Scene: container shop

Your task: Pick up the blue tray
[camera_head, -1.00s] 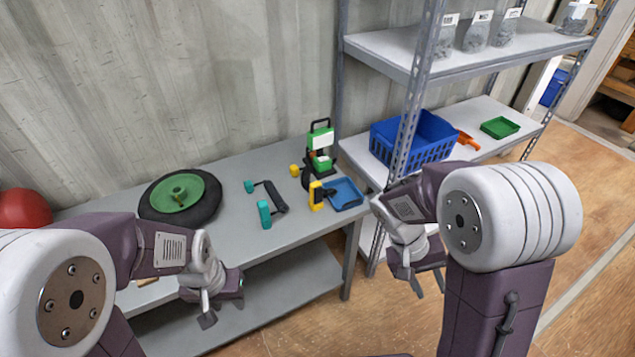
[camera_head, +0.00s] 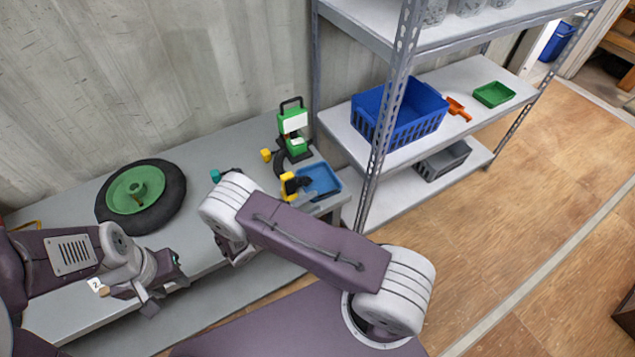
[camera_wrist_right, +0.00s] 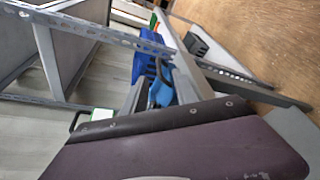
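The blue tray (camera_head: 322,181) lies at the right end of the grey table in the head view. A yellow-and-black tool (camera_head: 289,184) touches or overlaps its left side. In the right wrist view, a light-blue part, likely the tray (camera_wrist_right: 160,94), shows between grey bars beyond my purple wrist. My right forearm crosses in front of the table, and my right gripper is mostly hidden behind it; whether it touches the tray cannot be told. My left gripper (camera_head: 166,292) is open and empty at the table's front edge, well left of the tray.
A green machine (camera_head: 293,127) stands behind the tray. A black wheel with a green hub (camera_head: 134,190) lies on the left of the table (camera_head: 80,295). The shelf rack's post (camera_head: 389,120) rises right of the tray, with a blue basket (camera_head: 421,123) on its shelf.

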